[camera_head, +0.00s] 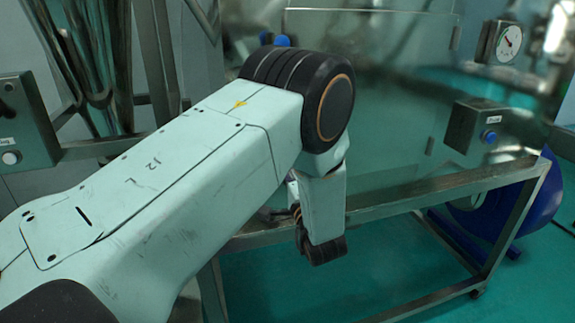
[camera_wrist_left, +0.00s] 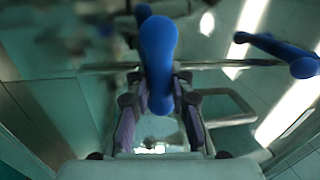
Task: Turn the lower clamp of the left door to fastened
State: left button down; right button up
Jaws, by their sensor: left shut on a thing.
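In the left wrist view a smooth blue clamp handle (camera_wrist_left: 158,55) runs upright through the middle of the picture. My left gripper (camera_wrist_left: 160,103) has its two fingers on either side of the handle's lower end and is shut on it. In the head view my left arm comes in from the left and covers this gripper and the handle it holds. The glass door (camera_head: 385,130) stands behind the arm. A small blue part (camera_head: 282,41) shows just above my arm's black joint; I cannot tell whether it is a clamp. My right gripper is in neither view.
A second blue handle (camera_wrist_left: 280,52) lies at the right in the wrist view. A metal frame rail (camera_head: 440,187) runs below the door. A switch box (camera_head: 480,128) and a gauge (camera_head: 503,43) are at the right. A control box (camera_head: 22,120) is at the left.

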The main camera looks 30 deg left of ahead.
pick_arm(q)
jog(key=shift+s+a+f+m, duration=0.1)
jog(key=shift+m, duration=0.6)
jog(key=c, duration=1.2)
grip_release()
jog(key=shift+d, duration=0.25)
jog(key=v, duration=0.7)
jog(key=shift+s+a+f, duration=0.1)
jog(key=shift+s+a, duration=0.05)
jog(key=shift+a, duration=0.05)
